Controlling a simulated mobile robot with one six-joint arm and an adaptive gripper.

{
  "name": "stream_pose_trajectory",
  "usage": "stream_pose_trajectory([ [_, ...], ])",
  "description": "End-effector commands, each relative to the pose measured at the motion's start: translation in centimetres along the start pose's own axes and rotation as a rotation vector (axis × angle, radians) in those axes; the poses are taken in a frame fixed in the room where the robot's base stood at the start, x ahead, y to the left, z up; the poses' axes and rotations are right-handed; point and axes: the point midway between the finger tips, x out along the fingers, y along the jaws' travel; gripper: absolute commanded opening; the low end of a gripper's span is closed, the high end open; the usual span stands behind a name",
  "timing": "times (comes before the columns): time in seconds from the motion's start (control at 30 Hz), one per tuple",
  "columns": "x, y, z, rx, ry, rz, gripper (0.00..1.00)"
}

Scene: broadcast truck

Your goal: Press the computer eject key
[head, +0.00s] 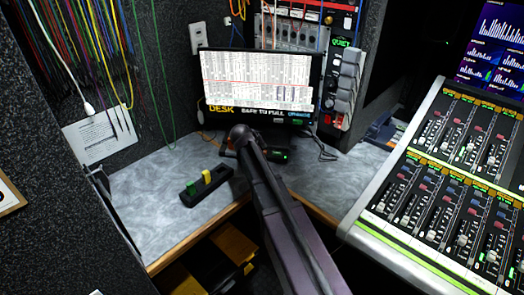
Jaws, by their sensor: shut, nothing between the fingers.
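A monitor (258,82) stands on the grey corner desk, its screen filled with a white table of small text. Below the screen are a yellow "DESK" label, a "SAFE TO PULL" label and a small blue-green label. A small black unit with a green light (279,156) sits on the desk in front of it, partly behind my arm. I cannot make out which key is the eject key. My arm reaches up from the bottom edge to the desk. What shows of my gripper (229,151) is small and dark, shut and empty, just in front of the monitor; its fingertips are mostly hidden.
A black block with green and yellow pieces (206,186) lies on the desk (152,205) at left. A mixing console (445,185) fills the right. Coloured cables hang at upper left. A grey handset-like stack (344,80) stands right of the monitor. The desk's left part is clear.

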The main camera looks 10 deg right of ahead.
Motion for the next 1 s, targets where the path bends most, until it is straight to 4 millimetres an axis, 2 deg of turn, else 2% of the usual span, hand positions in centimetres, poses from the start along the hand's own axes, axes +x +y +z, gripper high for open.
stream_pose_trajectory([
  [0.47, -0.3, 0.2, -0.2, 0.0, 0.0, 0.0, 0.0],
  [1.0, -2.9, 2.1, -2.1, 0.0, 0.0, 0.0, 0.0],
])
